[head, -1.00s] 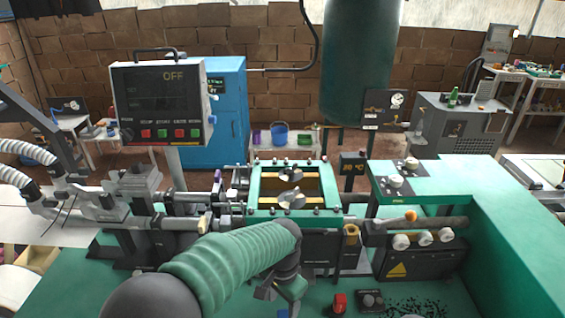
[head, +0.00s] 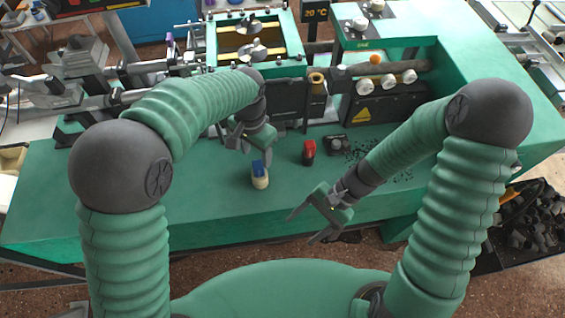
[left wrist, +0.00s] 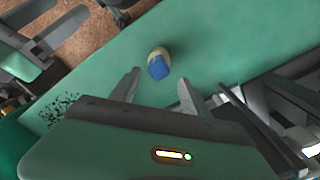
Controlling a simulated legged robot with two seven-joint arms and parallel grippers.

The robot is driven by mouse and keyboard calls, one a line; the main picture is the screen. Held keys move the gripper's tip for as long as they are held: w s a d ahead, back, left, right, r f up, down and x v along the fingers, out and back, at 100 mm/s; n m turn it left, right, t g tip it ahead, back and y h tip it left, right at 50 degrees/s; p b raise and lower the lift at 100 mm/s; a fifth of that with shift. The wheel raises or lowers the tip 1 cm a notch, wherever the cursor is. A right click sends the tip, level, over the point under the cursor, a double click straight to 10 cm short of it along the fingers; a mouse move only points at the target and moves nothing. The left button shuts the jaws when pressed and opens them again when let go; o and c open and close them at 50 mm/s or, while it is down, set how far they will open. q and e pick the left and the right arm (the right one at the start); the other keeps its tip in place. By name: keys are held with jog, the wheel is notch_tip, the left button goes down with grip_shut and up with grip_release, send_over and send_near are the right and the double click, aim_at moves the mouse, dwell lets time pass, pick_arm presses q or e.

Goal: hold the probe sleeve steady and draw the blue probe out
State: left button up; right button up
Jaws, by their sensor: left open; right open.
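The blue probe (head: 257,166) sits in its cream sleeve (head: 261,182) on the green bench top, left of the middle. In the left wrist view, the blue probe (left wrist: 158,69) and cream sleeve (left wrist: 158,52) lie just beyond the fingertips, roughly centred between them. My left gripper (head: 250,144) is open and empty, close behind and above the probe; its two fingers also show in the left wrist view (left wrist: 159,86). My right gripper (head: 304,228) is open and empty, right of the sleeve near the bench's front edge.
A red block (head: 308,152) and a small dark device (head: 336,144) stand right of the probe. Black crumbs (head: 368,150) are scattered further right. The machine frame (head: 210,40) rises behind. The bench left of the sleeve is clear.

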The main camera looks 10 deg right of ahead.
pick_arm(q)
jog(key=shift+d, duration=0.15)
jog(key=shift+s, duration=0.15)
pick_arm(e)
jog(key=w+a+r+m+t+y, duration=0.2)
jog(key=w+m+t+y, duration=0.25)
jog(key=w+m, duration=0.25)
jog(key=w+a+r+m+t+y, duration=0.1)
jog(key=w+r+m+t+y, duration=0.25)
jog(key=w+m+t, duration=0.35)
send_near(263, 177)
jog(key=shift+g, duration=0.35)
jog(key=w+a, duration=0.1)
jog(key=w+a+f, duration=0.1)
jog(key=a, duration=0.1)
jog(key=shift+w+f, duration=0.25)
jog(key=shift+w, duration=0.15)
jog(key=x, duration=0.6)
jog(key=shift+w+a, duration=0.1)
jog(key=shift+a, duration=0.1)
jog(key=shift+w+a, duration=0.2)
jog(key=shift+a, duration=0.35)
jog(key=shift+d, duration=0.15)
grip_shut()
pick_arm(q)
jog(key=shift+c, duration=0.2)
